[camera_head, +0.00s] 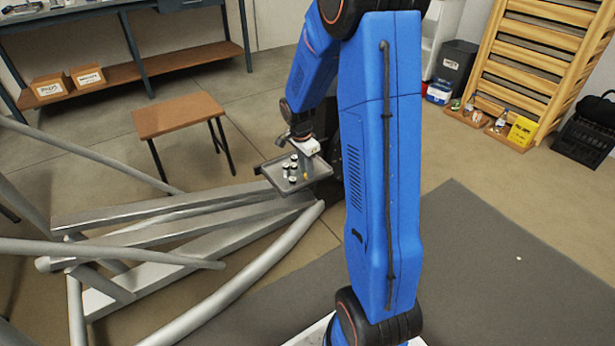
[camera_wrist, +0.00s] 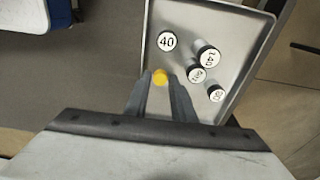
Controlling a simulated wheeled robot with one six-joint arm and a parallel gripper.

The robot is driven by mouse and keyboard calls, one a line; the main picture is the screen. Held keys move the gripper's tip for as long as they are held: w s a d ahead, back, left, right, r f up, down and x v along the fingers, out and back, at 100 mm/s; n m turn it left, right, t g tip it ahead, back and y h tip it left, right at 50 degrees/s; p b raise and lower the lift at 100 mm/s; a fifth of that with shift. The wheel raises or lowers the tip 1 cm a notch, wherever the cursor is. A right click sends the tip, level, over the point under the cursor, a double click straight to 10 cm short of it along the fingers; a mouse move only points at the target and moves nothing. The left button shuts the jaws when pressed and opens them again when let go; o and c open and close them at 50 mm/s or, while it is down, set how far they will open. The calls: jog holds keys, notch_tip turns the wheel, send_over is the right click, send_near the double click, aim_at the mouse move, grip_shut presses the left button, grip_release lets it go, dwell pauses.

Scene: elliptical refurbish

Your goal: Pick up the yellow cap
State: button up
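The yellow cap (camera_wrist: 160,77) is small and round and shows between the two fingertips in the wrist view. In the head view it is a small yellow spot (camera_head: 306,176) on the right part of the grey tray (camera_head: 263,170). My gripper (camera_wrist: 160,75) points down over the tray (camera_wrist: 245,20), with a finger on each side of the cap and a narrow gap visible. It looks open; how deep the fingertips reach beside the cap is hard to tell. In the head view my gripper (camera_head: 307,160) is small and partly hidden.
Several white-topped cylinders stand on the tray, including one marked 40 (camera_wrist: 167,41) close to my fingers and a group (camera_wrist: 207,56) to the right. The tray has a raised rim. Metal beams (camera_head: 170,225) and a wooden stool (camera_head: 178,115) are at the left.

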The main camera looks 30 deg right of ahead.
jog(key=shift+f, duration=0.35)
jog(key=shift+c, duration=0.3)
grip_shut()
jog(key=shift+r, duration=0.15)
notch_tip(320, 180, up, 10)
